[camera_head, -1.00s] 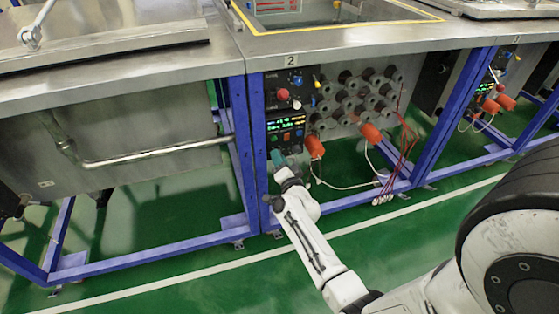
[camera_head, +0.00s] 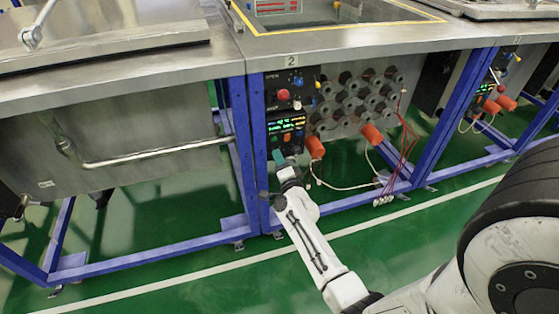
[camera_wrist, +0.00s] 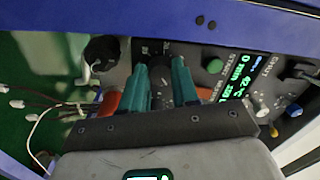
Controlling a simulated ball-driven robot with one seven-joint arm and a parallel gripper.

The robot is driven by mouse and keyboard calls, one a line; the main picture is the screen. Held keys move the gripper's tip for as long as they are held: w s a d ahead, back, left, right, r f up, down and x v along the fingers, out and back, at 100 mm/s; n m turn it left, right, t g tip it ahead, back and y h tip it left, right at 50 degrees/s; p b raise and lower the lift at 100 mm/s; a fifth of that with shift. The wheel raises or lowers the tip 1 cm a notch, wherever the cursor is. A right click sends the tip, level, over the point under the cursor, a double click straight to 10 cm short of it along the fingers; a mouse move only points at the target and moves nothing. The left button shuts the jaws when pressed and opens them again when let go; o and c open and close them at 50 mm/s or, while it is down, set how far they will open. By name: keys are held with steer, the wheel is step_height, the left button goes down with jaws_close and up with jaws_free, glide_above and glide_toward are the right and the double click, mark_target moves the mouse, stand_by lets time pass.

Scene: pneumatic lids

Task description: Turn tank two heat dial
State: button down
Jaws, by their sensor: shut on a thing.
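Tank two's control panel (camera_head: 286,112) sits under the bench label "2", with a red button, a blue knob and a lit green display. My gripper (camera_head: 279,158) is at the lower part of this panel, below the display. In the wrist view, my gripper's teal fingers (camera_wrist: 165,88) stand on both sides of a black dial (camera_wrist: 160,94) and are shut on it. The dial is partly hidden by the fingers. The lit display (camera_wrist: 236,80) and a green button (camera_wrist: 215,66) are right of the fingers in the wrist view.
Two orange plugs (camera_head: 315,147) and (camera_head: 371,134) stick out right of the panel, with a white cable (camera_head: 345,186) and red wires (camera_head: 405,140) hanging nearby. Blue frame posts (camera_head: 240,140) stand left of the panel. The green floor in front is open.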

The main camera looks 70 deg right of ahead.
steer(key=c, duration=1.1)
jaws_free()
steer(key=shift+s+a, duration=0.1)
steer(key=p+v, duration=0.2)
steer(key=v, duration=0.8)
steer(key=shift+s+a+p, duration=0.2)
steer(key=shift+a+p, duration=0.1)
steer(key=shift+p, duration=0.05)
